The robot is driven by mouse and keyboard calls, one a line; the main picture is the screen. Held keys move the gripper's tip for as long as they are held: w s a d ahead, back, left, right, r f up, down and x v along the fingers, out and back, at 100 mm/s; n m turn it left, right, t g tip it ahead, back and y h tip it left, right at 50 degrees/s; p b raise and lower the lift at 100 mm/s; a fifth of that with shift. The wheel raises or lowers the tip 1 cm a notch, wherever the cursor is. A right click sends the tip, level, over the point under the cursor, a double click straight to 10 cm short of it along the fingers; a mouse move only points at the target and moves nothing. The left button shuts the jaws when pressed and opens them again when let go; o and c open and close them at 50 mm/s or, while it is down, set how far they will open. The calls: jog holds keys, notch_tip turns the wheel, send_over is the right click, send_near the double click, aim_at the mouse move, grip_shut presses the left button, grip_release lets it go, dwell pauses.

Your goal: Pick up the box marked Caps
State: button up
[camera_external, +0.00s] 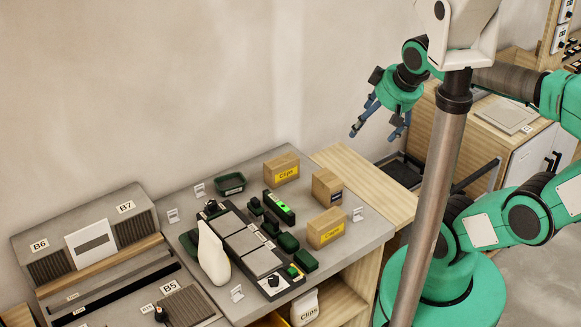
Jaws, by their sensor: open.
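Several small cardboard boxes stand on the grey-topped bench. The back box (281,168) has a yellow label that seems to read "Clips". The front box (327,229) has a yellow label too small to read surely. A third box (327,187), to the right, has a small dark label that I cannot read. I cannot tell for certain which one is marked Caps. My gripper (375,134) is open and empty, its blue fingers pointing down. It is raised, up and to the right of the boxes in the picture, touching none of them.
A green tray (230,183), a green-lit level (279,208), dark green blocks (288,242) and a white bottle (212,252) crowd the bench around a dark tile rig (243,243). A white bag marked Clips (305,308) sits below. The wooden strip (372,185) right of the bench is clear.

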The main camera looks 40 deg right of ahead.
jog(key=n+g+p, duration=0.2)
jog(key=n+g, duration=0.4)
jog(key=n, duration=1.2)
send_over(325, 216)
notch_tip(325, 216, down, 28)
jog(key=shift+w+f, duration=0.2)
jog(key=shift+f, duration=0.05)
jog(key=shift+f+b, duration=0.5)
jog(key=shift+f, duration=3.75)
jog(key=shift+s+f, duration=0.1)
jog(key=shift+f, duration=2.5)
